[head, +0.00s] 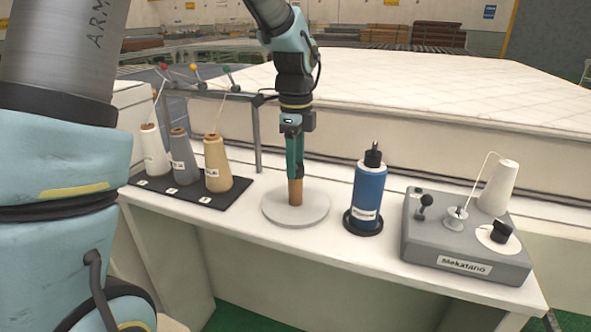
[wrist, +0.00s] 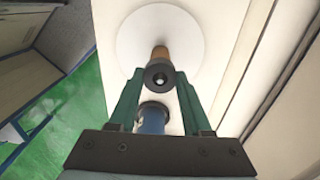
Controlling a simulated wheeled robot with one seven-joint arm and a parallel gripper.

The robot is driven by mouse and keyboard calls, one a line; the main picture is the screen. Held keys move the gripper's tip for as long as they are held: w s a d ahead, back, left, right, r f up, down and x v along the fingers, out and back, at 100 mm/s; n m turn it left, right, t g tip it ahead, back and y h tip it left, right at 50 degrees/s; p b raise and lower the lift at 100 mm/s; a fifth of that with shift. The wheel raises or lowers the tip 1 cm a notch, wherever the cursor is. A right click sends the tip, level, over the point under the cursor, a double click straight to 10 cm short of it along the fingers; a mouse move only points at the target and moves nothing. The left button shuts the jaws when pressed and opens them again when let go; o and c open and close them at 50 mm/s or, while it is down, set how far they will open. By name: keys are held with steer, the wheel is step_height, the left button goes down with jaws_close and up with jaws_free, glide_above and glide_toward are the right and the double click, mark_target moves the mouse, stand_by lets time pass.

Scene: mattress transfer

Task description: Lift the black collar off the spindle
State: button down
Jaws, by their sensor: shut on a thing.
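The spindle is a brown post (head: 295,193) standing upright on a round white disc (head: 283,213) on the bench. In the wrist view the brown post (wrist: 160,52) shows just beyond the black collar (wrist: 159,76), a dark ring with a pale spot at its centre. The collar appears to sit at the post's top end. My gripper (head: 295,174) points down over the post. In the wrist view its green fingers (wrist: 160,77) stand on either side of the collar, shut on it.
A blue bottle-like spool (head: 368,190) stands close to the right of the disc. A grey machine (head: 465,240) with a white cone is farther right. Several thread cones stand on a black mat (head: 200,197) at left, under a thread rack. A white mattress (head: 450,95) lies behind.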

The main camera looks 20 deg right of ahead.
step_height(320, 180, up, 10)
steer(key=b, duration=0.1)
stand_by(0.4)
